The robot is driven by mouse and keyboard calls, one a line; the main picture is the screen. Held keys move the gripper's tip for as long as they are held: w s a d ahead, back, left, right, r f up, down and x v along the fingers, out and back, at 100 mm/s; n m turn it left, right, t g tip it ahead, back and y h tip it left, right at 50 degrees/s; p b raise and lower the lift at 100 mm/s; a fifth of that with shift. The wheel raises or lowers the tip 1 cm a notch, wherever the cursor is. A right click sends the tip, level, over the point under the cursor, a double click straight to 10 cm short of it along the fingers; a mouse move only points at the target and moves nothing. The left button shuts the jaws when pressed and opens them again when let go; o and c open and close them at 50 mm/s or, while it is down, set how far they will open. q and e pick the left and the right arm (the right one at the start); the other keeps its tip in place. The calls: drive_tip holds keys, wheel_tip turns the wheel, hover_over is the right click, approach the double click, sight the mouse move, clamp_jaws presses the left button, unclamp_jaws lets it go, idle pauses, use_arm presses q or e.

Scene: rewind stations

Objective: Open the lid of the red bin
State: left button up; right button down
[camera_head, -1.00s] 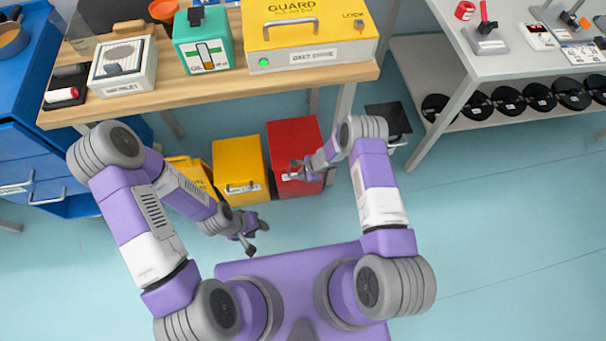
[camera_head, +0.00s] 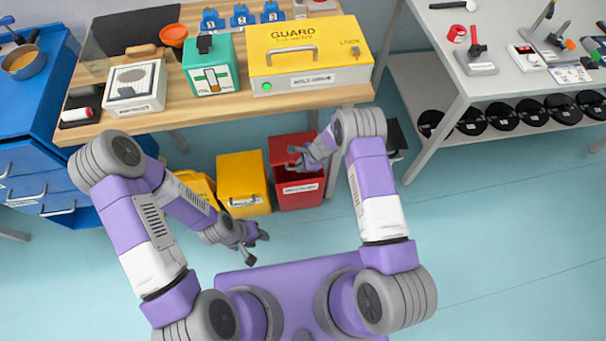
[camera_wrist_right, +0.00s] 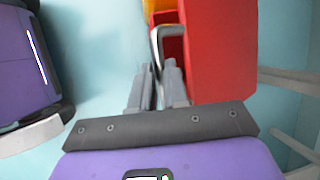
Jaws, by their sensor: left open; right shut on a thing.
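The red bin (camera_head: 301,200) stands on the floor under the wooden bench. Its lid (camera_head: 285,150) is tilted up, and a dark gap shows between the lid and the labelled front. My right gripper (camera_head: 296,157) is at the lid, shut on the lid's handle. In the right wrist view the fingers (camera_wrist_right: 159,85) close on the grey bar handle (camera_wrist_right: 154,42), beside the red surface. The bin's inside is mostly hidden by my arm and shadow. My left gripper (camera_head: 256,250) is open and empty above the floor, left of and nearer than the red bin.
A yellow bin (camera_head: 242,183) stands just left of the red one, with another yellow bin (camera_head: 198,184) further left. The bench (camera_head: 225,108) overhangs behind them. A grey table (camera_head: 455,85) stands to the right. The floor in front is clear.

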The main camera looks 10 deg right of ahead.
drive_tip(key=shift+t, duration=0.3)
drive_tip(key=w+r, duration=0.3)
drive_tip(key=shift+w+r, duration=0.1)
drive_tip(key=shift+w, duration=0.25)
drive_tip(key=c, duration=1.4)
unclamp_jaws()
drive_tip(key=shift+o, duration=1.4)
drive_tip(key=shift+w+f, duration=0.1)
drive_tip(key=shift+f, duration=0.15)
drive_tip(key=shift+r, duration=0.1)
